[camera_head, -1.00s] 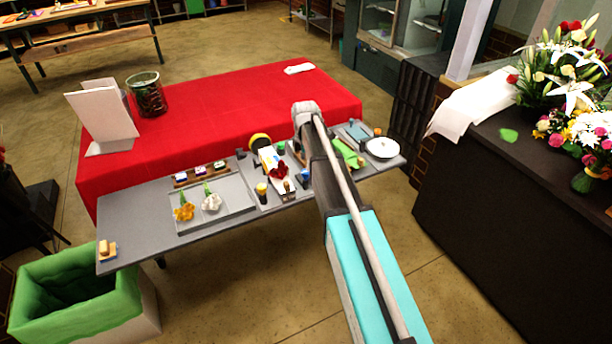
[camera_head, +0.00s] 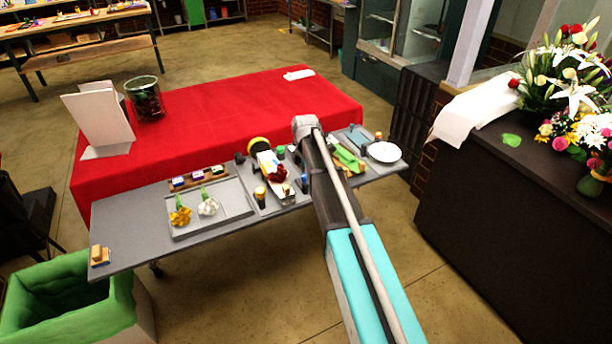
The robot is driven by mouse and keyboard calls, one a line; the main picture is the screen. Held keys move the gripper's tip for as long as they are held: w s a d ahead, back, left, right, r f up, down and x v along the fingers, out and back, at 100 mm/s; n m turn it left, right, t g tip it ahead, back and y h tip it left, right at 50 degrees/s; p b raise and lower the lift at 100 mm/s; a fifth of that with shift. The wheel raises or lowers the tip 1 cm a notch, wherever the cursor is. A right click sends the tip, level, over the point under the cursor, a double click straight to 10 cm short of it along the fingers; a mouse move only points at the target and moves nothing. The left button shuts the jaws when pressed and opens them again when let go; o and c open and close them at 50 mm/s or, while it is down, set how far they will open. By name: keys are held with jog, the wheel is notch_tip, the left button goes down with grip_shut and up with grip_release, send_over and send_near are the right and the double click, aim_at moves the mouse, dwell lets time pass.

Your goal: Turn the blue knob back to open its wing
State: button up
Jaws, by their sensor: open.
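A small blue part (camera_head: 304,182), which looks like the blue knob, shows just left of my arm at the front of the grey bench (camera_head: 130,228). It is too small to tell how far it is turned. Beside it is a pale fixture (camera_head: 265,160) with a red rose (camera_head: 277,174) in it. A green knob-like part (camera_head: 280,150) is behind the rose. I cannot make out which wing belongs to the blue knob. My arm reaches over the bench and hides its part right of the fixture. My gripper is hidden behind the arm.
A grey tray (camera_head: 243,212) holds a yellow flower (camera_head: 180,216) and a white flower (camera_head: 208,206). A white bowl (camera_head: 384,151) stands at the right end. A red-covered table (camera_head: 230,105) is behind. A green-lined bin (camera_head: 60,310) stands front left.

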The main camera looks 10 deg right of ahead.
grip_shut()
jog(key=shift+m, duration=0.3)
jog(key=m, duration=0.7)
jog(key=shift+m, duration=0.4)
jog(key=m, duration=0.5)
jog(key=shift+s+m, duration=0.1)
jog(key=shift+m, duration=2.4)
